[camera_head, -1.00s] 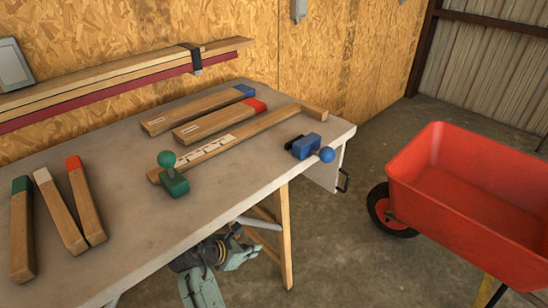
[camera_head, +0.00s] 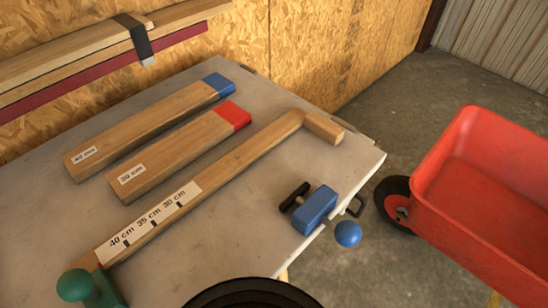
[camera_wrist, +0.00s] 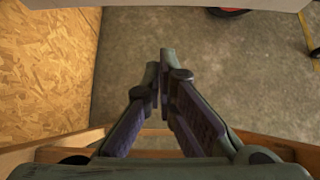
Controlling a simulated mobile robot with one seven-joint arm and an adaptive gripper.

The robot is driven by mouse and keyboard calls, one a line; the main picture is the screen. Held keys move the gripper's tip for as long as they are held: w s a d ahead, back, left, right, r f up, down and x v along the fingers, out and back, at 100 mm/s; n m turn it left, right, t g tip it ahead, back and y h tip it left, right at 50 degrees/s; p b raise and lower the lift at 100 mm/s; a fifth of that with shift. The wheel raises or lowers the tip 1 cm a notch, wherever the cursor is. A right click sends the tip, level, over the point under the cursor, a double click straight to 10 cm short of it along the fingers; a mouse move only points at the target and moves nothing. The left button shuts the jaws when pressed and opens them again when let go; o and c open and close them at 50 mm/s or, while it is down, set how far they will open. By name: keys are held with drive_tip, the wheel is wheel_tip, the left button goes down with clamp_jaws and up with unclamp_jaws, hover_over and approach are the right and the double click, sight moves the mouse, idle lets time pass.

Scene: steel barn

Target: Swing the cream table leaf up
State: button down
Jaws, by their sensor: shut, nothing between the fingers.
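The worktable (camera_head: 225,235) has a pale grey-cream top. At its right end, the cream leaf (camera_head: 368,180) shows only as a narrow strip below the top's edge and seems to hang down. A dark handle (camera_head: 355,207) sticks out beside it.
A wooden measuring stop (camera_head: 235,165), a blue-ended block (camera_head: 150,125), a red-ended block (camera_head: 180,150) and a green clamp (camera_head: 90,287) lie on the table. Bare floor (camera_head: 390,95) lies behind the table's end.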

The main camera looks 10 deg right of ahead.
drive_tip(key=w+d+r+p+x, duration=0.1)
drive_tip(key=r+x, duration=0.1)
drive_tip(key=x, duration=1.1)
drive_tip(key=shift+w+d, duration=0.2)
drive_tip(key=shift+d, duration=0.15)
drive_tip(key=shift+r, duration=0.15)
